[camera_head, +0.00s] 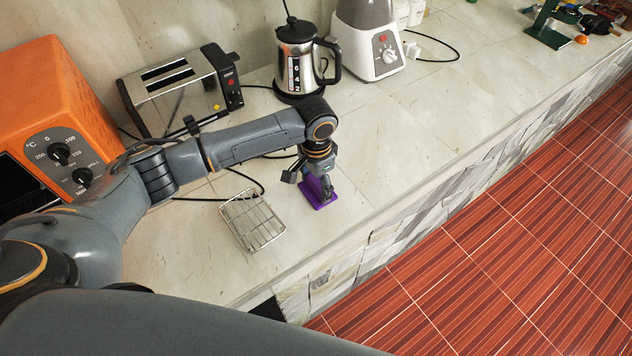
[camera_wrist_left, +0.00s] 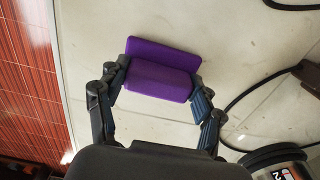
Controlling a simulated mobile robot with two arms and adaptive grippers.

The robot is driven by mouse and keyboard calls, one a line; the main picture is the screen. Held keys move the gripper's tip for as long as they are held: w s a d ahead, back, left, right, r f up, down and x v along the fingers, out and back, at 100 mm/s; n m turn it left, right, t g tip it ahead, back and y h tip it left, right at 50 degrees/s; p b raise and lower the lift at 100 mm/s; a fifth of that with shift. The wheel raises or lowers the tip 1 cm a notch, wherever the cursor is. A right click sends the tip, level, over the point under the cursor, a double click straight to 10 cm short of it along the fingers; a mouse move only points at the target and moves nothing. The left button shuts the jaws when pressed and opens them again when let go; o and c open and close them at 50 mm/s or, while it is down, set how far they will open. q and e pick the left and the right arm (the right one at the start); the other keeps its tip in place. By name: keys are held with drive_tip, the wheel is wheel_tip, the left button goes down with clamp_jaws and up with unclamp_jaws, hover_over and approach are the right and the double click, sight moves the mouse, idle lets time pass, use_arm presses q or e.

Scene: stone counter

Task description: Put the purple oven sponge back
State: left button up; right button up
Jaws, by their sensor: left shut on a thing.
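The purple sponge (camera_head: 318,194) is on or just above the stone counter, under my left gripper (camera_head: 322,180). In the left wrist view the purple sponge (camera_wrist_left: 160,75) shows a thicker block on a flat wider part. The fingers of my left gripper (camera_wrist_left: 160,88) are shut on its two ends. I cannot tell whether the sponge touches the counter. A small wire rack (camera_head: 252,220) lies on the counter to the left of the sponge and looks empty. My right gripper is not in view.
An orange oven (camera_head: 40,110) stands at the left, with a toaster (camera_head: 178,90), a kettle (camera_head: 297,60) and a blender base (camera_head: 368,45) along the wall. Black cables lie behind the rack. The counter (camera_head: 440,130) to the right is clear; its front edge drops to a red floor.

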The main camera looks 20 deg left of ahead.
sight(316, 183)
use_arm(q)
drive_tip(key=shift+f, duration=0.1)
drive_tip(key=o, duration=1.1)
wheel_tip(316, 183, up, 12)
drive_tip(key=b, duration=0.1)
